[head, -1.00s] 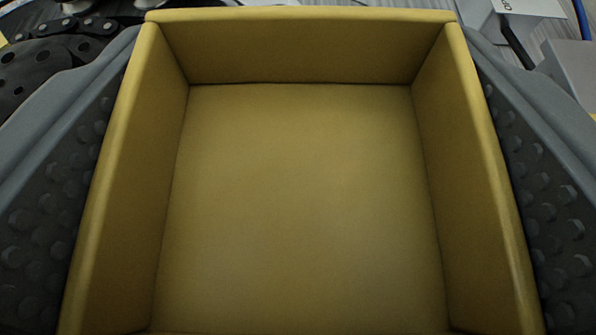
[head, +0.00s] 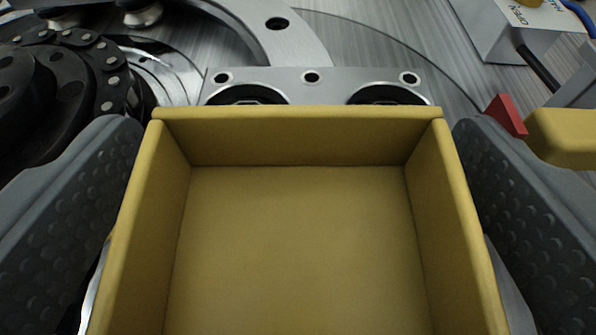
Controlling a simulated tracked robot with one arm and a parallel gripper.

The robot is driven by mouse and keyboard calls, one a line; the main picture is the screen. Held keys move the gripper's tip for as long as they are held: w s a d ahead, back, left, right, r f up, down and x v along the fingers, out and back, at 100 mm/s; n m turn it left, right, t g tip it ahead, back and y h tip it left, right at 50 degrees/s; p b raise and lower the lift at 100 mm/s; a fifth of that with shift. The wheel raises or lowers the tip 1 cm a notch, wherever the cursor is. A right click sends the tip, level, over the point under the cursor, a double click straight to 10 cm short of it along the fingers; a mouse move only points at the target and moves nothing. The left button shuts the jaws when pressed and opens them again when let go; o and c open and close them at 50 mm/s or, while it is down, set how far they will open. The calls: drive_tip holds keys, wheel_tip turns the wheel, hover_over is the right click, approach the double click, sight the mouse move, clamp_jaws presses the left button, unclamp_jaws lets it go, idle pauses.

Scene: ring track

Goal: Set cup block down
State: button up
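The cup block (head: 298,245) is a yellow, square, open-topped box, empty inside, in the lower middle of the head view. It looks level. A silver plate with holes (head: 312,78) shows just beyond its far wall; what lies under the block is hidden. My gripper (head: 298,128) has one dark grey studded finger on each side of the block.
A black chain and sprocket (head: 70,80) are at the left. A curved metal track (head: 265,25) runs behind. At the right are a red wedge (head: 506,115), a yellow part (head: 562,137) close to the right finger, and a grey labelled box (head: 505,28).

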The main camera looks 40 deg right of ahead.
drive_tip(key=shift+s+a+r, duration=0.1)
drive_tip(key=shift+s+r, duration=0.05)
drive_tip(key=shift+r, duration=0.05)
drive_tip(key=p+v, duration=0.2)
drive_tip(key=v, duration=0.9)
drive_tip(key=shift+s+a, duration=0.15)
drive_tip(key=shift+s, duration=0.1)
